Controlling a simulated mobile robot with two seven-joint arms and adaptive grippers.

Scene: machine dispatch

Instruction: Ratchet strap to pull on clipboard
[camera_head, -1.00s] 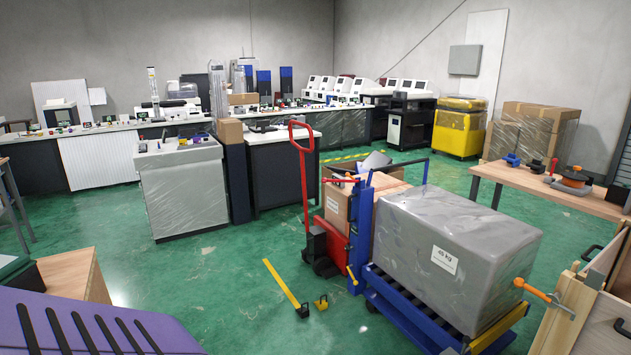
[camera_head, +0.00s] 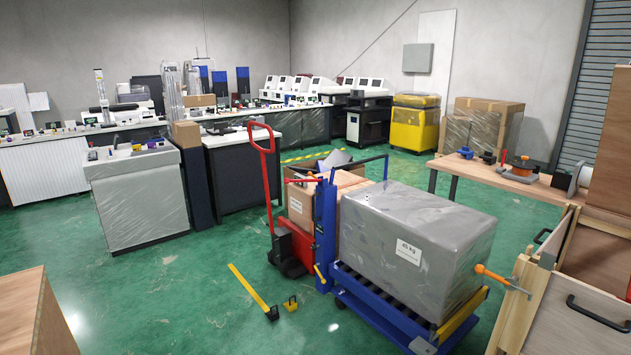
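No gripper of mine shows in the head view. I cannot make out a ratchet strap or a clipboard for certain. An orange and black item (camera_head: 519,170) lies on the wooden workbench (camera_head: 478,175) at the right, too small to identify. A flat yellow bar or band (camera_head: 249,288) with a dark end lies on the green floor. A small pale item (camera_head: 422,346) shows at the near end of the blue roller cart (camera_head: 383,321).
A grey wrapped block labelled 45 kg (camera_head: 415,246) rests on the cart. A red pallet truck (camera_head: 285,240) stands behind it. An open wooden crate (camera_head: 529,300) with an orange clamp (camera_head: 500,279) stands at the right. Free floor lies at the left front.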

